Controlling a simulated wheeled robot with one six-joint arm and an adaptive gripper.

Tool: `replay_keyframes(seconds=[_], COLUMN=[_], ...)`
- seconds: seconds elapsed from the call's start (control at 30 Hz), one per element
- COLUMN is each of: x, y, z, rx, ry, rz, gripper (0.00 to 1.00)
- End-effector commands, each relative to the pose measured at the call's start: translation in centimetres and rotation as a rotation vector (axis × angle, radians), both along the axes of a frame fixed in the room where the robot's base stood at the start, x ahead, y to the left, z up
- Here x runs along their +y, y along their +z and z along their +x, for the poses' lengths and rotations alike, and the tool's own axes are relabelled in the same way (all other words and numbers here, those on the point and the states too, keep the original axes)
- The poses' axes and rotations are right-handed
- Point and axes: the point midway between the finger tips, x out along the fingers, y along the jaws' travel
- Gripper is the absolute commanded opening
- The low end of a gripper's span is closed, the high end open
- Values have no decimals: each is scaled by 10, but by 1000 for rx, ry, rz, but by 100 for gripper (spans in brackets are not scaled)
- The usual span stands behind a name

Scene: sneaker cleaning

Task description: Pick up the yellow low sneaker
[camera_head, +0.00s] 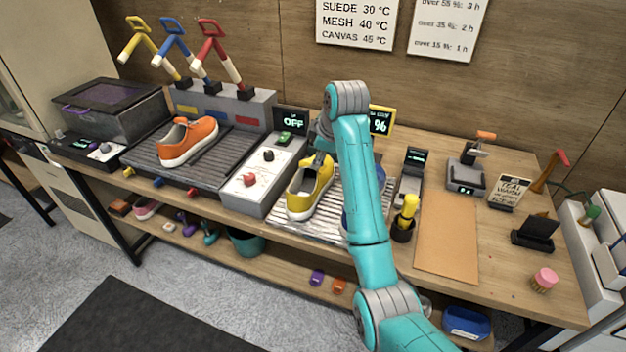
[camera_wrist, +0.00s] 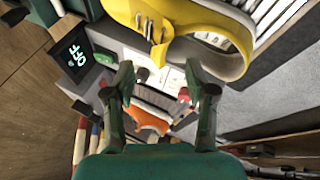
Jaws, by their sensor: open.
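The yellow low sneaker (camera_head: 307,192) stands on a silver ribbed rack (camera_head: 300,228) at the middle of the bench, its toe toward the front. It also shows large at the top of the wrist view (camera_wrist: 190,22), with its laces and grey lining visible. My gripper (camera_wrist: 163,88) is open, and no object is held between its fingers. In the head view, my gripper (camera_head: 318,160) is just above the back end of the sneaker, partly hidden by my arm. I cannot tell whether it touches the shoe.
A blue item (camera_head: 381,178) is mostly hidden behind my arm. A control box (camera_head: 262,172) with an OFF display (camera_head: 291,121) stands left of the sneaker. An orange sneaker (camera_head: 188,141) sits on a dark ribbed bed farther left. A tan mat (camera_head: 447,235) lies clear on the right.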

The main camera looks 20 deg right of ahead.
Motion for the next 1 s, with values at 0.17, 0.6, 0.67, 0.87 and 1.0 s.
replay_keyframes(seconds=[0.17,0.6,0.67,0.87,1.0], x=[2,11,12,12,12], y=[-15,-55,-59,-61,-61], z=[8,30,32,34,33], rx=[0,0,0,-1,-1], ry=[0,0,0,0,0], rz=[0,0,0,1,1], gripper=[56,56,56,56,41])
